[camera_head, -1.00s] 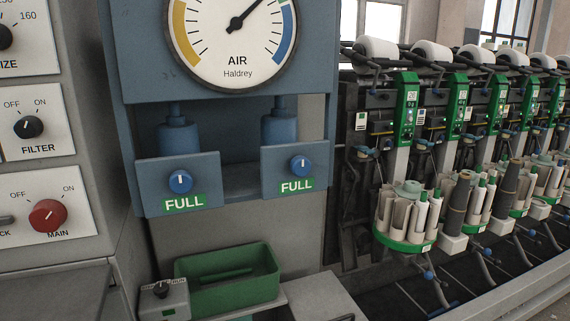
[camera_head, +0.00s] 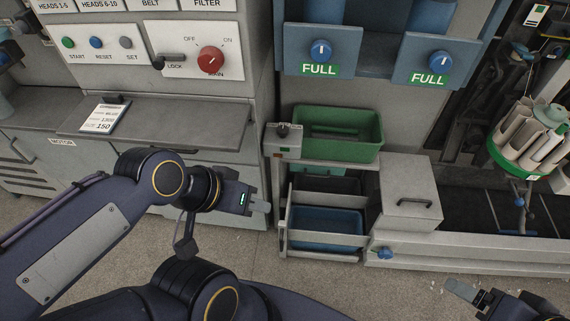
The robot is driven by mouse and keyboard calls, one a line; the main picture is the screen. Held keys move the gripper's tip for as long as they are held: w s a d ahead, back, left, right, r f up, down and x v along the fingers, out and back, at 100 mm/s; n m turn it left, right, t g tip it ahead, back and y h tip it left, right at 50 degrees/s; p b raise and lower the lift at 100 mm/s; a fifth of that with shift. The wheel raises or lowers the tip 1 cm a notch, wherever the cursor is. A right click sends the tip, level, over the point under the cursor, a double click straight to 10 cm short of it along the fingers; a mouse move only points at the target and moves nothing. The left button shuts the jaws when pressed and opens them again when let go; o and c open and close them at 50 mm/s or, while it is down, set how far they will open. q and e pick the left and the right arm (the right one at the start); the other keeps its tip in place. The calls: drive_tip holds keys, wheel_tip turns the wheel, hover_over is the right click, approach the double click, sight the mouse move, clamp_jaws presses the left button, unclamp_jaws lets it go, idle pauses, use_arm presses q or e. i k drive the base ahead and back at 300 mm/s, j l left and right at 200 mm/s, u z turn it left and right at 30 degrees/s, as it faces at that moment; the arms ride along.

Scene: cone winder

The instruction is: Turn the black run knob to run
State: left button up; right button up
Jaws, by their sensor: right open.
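The black run knob (camera_head: 283,129) sits on top of a small grey control box (camera_head: 284,145), left of the green tray. The lettering beside it is too small to read. My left gripper (camera_head: 259,203) is below and left of the knob, apart from it; whether its jaws are open cannot be told from this angle. My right gripper (camera_head: 466,292) is low at the right edge, open and far from the knob, with nothing seen in it.
A green tray (camera_head: 367,153) stands right of the control box, above a blue bin (camera_head: 325,243). A grey lidded box (camera_head: 409,188) is to the right. A panel with a red main knob (camera_head: 211,60) and a grey shelf (camera_head: 180,128) are at the left. The floor in front is clear.

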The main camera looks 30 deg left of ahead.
sight(283, 130)
drive_tip(key=i+u, duration=0.2)
drive_tip(key=u, duration=0.2)
drive_tip(key=i+l+u, duration=0.1)
drive_tip(key=i+u, duration=0.15)
drive_tip(key=u, duration=0.2)
drive_tip(key=i+l+u, duration=0.15)
drive_tip(key=u, duration=0.25)
